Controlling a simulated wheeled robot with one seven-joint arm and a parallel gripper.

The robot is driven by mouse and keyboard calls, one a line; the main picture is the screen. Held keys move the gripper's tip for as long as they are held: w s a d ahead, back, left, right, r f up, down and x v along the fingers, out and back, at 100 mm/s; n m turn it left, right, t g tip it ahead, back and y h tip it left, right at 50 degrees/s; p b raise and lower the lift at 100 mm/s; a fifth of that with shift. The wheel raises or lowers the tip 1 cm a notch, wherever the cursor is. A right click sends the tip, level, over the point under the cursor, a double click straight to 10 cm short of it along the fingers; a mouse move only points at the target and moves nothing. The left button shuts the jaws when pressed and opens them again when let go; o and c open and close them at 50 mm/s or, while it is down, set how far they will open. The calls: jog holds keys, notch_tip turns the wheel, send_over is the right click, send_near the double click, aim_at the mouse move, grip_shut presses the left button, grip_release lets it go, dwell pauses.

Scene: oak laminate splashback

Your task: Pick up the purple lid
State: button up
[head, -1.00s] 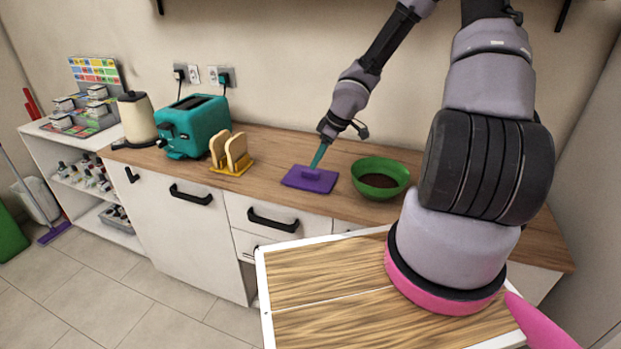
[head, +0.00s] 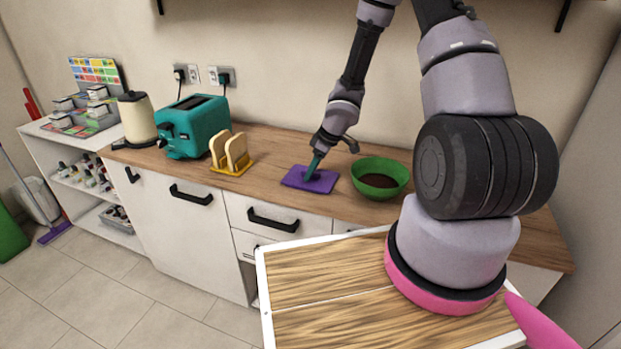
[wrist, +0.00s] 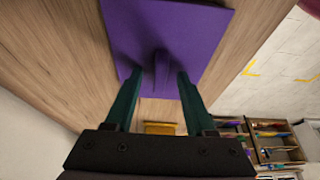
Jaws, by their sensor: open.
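The purple lid (head: 310,180) is a flat square plate with a raised handle, lying on the wooden counter beside the green bowl. My gripper (head: 312,173) is right above it, with its teal fingers pointing down at the handle. In the wrist view the lid (wrist: 200,35) fills the upper middle. Its handle (wrist: 161,72) stands between the two open fingers of my gripper (wrist: 157,85), with a gap visible on each side. The fingertips overlap the plate in that view; I cannot tell whether they touch it.
A green bowl (head: 380,180) with dark contents stands just right of the lid. A yellow rack (head: 232,168) holding toast slices and a teal toaster (head: 193,127) stand to the left. The counter (head: 270,150) behind the lid is clear.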

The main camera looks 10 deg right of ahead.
grip_shut()
jog(key=shift+s+r, duration=0.1)
jog(key=shift+r, duration=0.1)
dwell(0.4)
